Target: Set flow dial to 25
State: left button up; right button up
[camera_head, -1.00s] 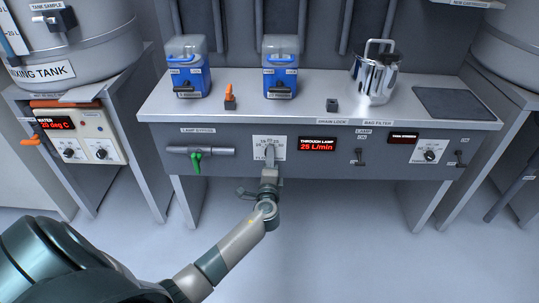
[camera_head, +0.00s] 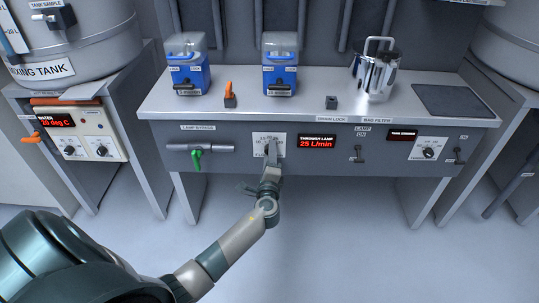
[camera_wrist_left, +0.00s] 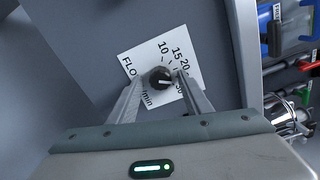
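The flow dial is a dark round knob (camera_wrist_left: 160,78) on a white scale plate, marked 10, 15, 20 and up to 30 in the left wrist view. Its pointer line shows, but I cannot read its exact setting. In the head view my left gripper (camera_head: 269,150) is at the plate (camera_head: 281,150) and covers much of the knob. In the left wrist view the fingers (camera_wrist_left: 160,84) stand apart on either side of the knob, with gaps between them and it. The through lamp display (camera_head: 317,142) reads 25 L/min. My right gripper is not in view.
A lamp bypass valve with a green handle (camera_head: 197,158) is left of the dial. Lamp switch (camera_head: 358,154) and a second dial (camera_head: 428,152) are to the right. Blue boxes and a steel pot (camera_head: 378,75) stand on the bench above.

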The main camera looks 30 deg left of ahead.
pick_arm(q)
jog(key=v, duration=1.7)
jog(key=shift+s, duration=0.15)
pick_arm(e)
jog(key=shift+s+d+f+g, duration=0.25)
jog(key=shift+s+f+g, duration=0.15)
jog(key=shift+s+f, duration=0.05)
pick_arm(q)
jog(key=shift+d, duration=0.15)
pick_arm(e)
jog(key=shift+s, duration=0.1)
